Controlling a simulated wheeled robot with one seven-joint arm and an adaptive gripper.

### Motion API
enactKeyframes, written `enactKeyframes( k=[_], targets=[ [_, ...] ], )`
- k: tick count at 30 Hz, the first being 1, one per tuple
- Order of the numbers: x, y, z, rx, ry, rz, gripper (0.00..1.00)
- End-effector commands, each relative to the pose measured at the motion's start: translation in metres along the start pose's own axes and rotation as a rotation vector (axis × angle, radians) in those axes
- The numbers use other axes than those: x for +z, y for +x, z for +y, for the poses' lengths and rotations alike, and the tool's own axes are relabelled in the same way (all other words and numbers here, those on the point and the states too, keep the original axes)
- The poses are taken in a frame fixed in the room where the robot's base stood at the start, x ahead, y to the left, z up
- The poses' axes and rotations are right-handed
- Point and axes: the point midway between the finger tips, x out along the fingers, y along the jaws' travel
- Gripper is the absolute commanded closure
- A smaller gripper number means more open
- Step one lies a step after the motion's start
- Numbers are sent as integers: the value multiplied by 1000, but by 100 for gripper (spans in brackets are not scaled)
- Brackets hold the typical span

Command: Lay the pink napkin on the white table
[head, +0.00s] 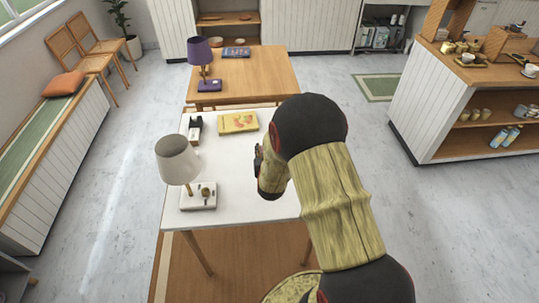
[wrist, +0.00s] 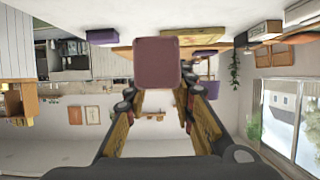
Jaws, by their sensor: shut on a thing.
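The pink napkin (wrist: 158,60) is a small dusky-pink square at the upper middle of the wrist view. My gripper (wrist: 162,92) is shut on it, with the napkin at the fingertips. In the head view my gripper (head: 264,165) is over the right part of the white table (head: 230,160). The napkin is hidden there behind my own arm. The wrist view appears upside down, and I cannot tell how high the napkin is above the tabletop.
On the white table stand a lamp with a pale shade (head: 178,158), a black-and-white item (head: 195,128) and a yellow book (head: 238,122). The wooden table (head: 262,72) behind holds a purple lamp (head: 199,54). Bare tabletop lies between the pale lamp and my gripper.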

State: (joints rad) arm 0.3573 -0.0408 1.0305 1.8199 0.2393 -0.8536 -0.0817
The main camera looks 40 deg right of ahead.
Motion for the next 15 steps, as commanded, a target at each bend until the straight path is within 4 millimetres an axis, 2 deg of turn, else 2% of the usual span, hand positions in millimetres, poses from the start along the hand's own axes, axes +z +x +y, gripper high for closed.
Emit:
enactKeyframes(
  k=[1, 8, 12, 15],
  targets=[
    [6, 11, 12, 5, 1, -1, 92],
    [13, 52, 50, 4, 1, 0, 92],
    [34, 74, 62, 1, -1, -3, 92],
    [41, 84, 70, 1, 0, -2, 92]
  ],
)
